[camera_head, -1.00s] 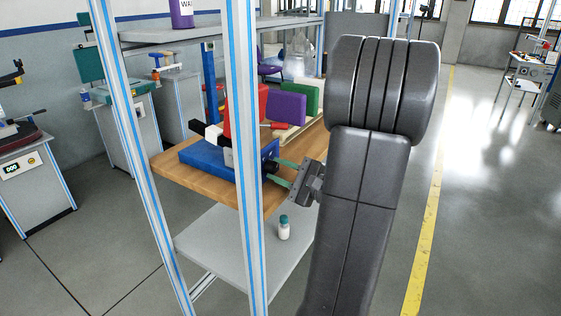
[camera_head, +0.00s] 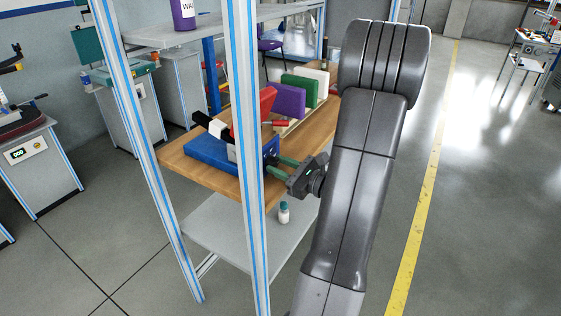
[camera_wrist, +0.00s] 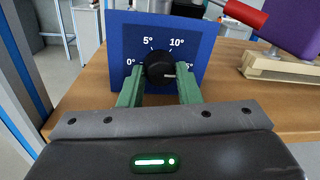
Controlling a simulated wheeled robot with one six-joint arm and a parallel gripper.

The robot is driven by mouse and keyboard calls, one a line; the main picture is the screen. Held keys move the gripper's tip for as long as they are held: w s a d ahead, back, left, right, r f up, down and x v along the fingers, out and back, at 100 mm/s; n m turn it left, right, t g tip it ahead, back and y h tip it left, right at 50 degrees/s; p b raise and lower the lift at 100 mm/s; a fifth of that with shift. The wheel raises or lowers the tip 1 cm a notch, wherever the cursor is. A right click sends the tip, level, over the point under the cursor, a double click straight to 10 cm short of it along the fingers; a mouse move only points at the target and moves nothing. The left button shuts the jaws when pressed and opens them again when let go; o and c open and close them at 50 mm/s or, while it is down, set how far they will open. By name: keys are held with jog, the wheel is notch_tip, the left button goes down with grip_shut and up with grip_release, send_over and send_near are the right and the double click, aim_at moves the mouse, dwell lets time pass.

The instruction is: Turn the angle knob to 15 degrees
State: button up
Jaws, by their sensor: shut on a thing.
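The black angle knob (camera_wrist: 159,69) sits on a blue panel (camera_wrist: 117,29) with white marks; 0°, 5° and 10° are readable, and another label at the right is partly hidden. Its white pointer line points right, towards that partly hidden label. My gripper (camera_wrist: 159,76) is shut on the knob, with one green finger at each side of it. In the head view my gripper (camera_head: 278,167) reaches the panel end of the blue device (camera_head: 205,152) from the right. The knob is hard to make out there.
The device stands on a wooden shelf (camera_head: 222,183) behind aluminium frame posts (camera_head: 243,120). Red, purple (camera_head: 288,101), green and white blocks stand farther along it. A red-handled tool (camera_wrist: 246,14) is near the panel. A small bottle (camera_head: 284,213) stands on the lower shelf.

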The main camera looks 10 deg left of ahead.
dwell(0.4)
jog(key=o, duration=1)
jog(key=shift+d, duration=0.1)
jog(key=v, duration=1.3)
jog(key=shift+s+d+b, duration=0.2)
jog(key=shift+d+b, duration=0.15)
jog(key=shift+a, duration=0.1)
jog(key=p+x, duration=0.1)
jog(key=x, duration=1.2)
jog(key=shift+w+a, duration=0.2)
jog(key=shift+a, duration=0.15)
